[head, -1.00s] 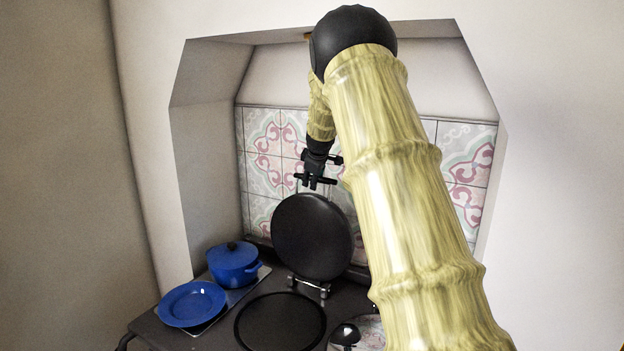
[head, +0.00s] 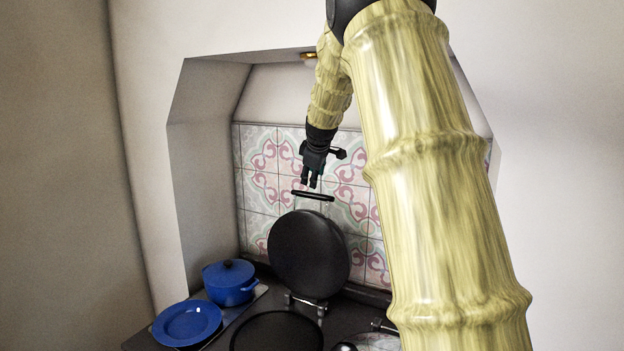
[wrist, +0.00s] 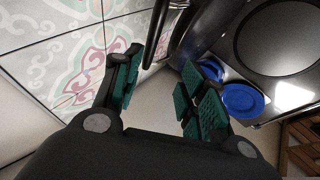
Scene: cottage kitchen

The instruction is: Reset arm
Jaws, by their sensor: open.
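My gripper (head: 312,182) hangs from my arm in front of the tiled wall, above the raised round black stove lid (head: 308,253). In the wrist view my gripper (wrist: 158,92) has its green-padded fingers apart with nothing between them. The lid's dark bar handle (head: 313,195) is just below the fingertips in the head view. It also shows beyond the fingers in the wrist view (wrist: 157,35). I cannot tell whether a finger touches it.
A blue lidded pot (head: 230,284) and a blue plate (head: 187,324) sit on the left of the stove. A round black hotplate (head: 277,333) lies before the lid. Alcove walls (head: 208,180) close in on the left. A brass-coloured item (head: 308,55) is at the alcove's top edge.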

